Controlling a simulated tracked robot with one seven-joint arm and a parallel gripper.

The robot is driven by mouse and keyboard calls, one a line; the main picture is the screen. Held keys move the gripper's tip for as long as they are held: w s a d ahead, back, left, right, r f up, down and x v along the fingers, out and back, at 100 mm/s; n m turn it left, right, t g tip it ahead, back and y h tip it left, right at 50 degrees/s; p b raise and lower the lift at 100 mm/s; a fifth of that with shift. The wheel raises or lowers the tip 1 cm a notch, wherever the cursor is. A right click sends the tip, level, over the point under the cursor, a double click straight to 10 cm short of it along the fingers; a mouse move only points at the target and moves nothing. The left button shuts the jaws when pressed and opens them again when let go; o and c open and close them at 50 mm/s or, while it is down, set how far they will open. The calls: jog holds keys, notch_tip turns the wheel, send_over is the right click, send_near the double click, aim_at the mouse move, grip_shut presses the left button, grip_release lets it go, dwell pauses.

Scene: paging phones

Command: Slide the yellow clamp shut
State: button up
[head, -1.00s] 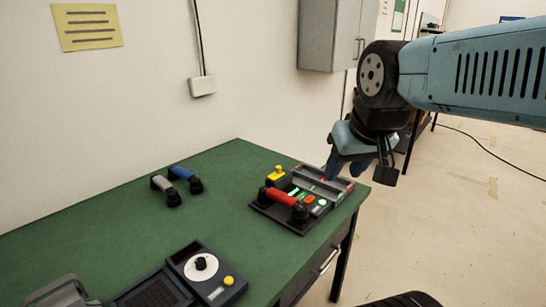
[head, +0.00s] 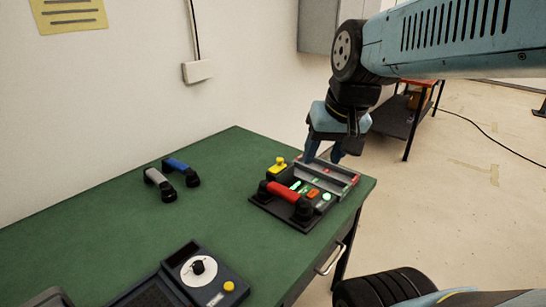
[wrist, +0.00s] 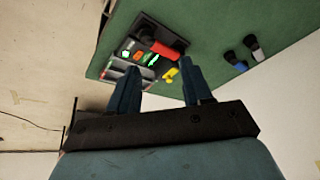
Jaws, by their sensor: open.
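The yellow clamp (head: 279,164) is a small block with a knob on the back left corner of a dark phone console (head: 262,207) near the table's right end. It also shows in the wrist view (wrist: 171,75), between my two fingers but farther off. A red handset (head: 289,193) lies across the console's front. My gripper (head: 324,156) is open and empty, above and behind the console, to the right of the clamp and apart from it. In the wrist view my gripper (wrist: 160,75) has its blue fingers spread on either side. How far the clamp is slid cannot be told.
A grey and a blue handset (head: 180,168) lie on the green table (head: 120,225) to the left. A console with a round dial (head: 199,267) sits at the front. A grey tray (head: 325,180) adjoins the phone console's back. The middle of the table is clear.

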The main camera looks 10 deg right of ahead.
jog(key=w+a+f+m+g+y, duration=0.2)
jog(key=w+f+m+g+y, duration=0.25)
jog(key=w+f, duration=0.25)
jog(key=m+t+y, duration=0.9)
jog(key=m+t, duration=0.3)
jog(key=m, duration=0.8)
send_near(280, 158)
jog(key=shift+g, duration=0.25)
jog(key=x, duration=1)
grip_shut()
jog(key=shift+d, duration=0.1)
